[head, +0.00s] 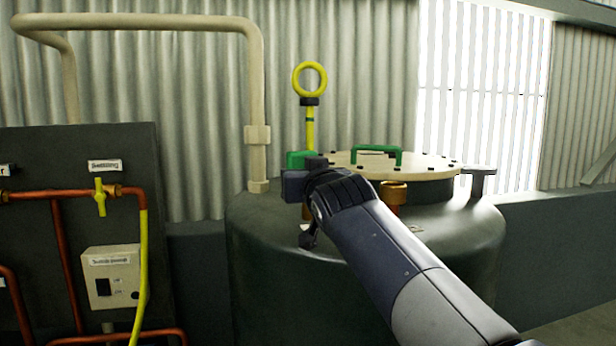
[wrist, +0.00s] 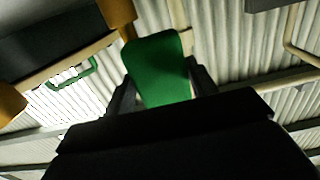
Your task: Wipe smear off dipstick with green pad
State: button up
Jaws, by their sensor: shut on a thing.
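The dipstick (head: 309,132) stands upright over the dark tank, with a yellow ring handle (head: 310,79) at its top and a black collar below it. A short green band shows on its yellow rod, which may be the smear. My gripper (head: 307,172) is shut on the green pad (head: 298,158), close to the rod's lower visible part. I cannot tell whether the pad touches the rod. In the wrist view the green pad (wrist: 158,70) sits between the fingers. The rod's lower end is hidden behind the pad and gripper.
The dark tank (head: 275,232) has a cream bolted lid (head: 430,166) with a green handle (head: 377,151). A cream pipe (head: 257,90) rises to the left. A panel with copper pipes and a yellow valve (head: 100,197) stands farther left. Open air surrounds the ring handle.

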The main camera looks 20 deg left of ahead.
jog(key=shift+b+v, duration=1.25)
jog(key=shift+v, duration=1.55)
jog(key=b+v, duration=0.1)
jog(key=v, duration=0.2)
jog(key=p+x, duration=0.2)
jog(key=x, duration=0.4)
jog(key=shift+w, duration=0.3)
jog(key=shift+p+x, duration=0.65)
jog(key=shift+x, duration=0.4)
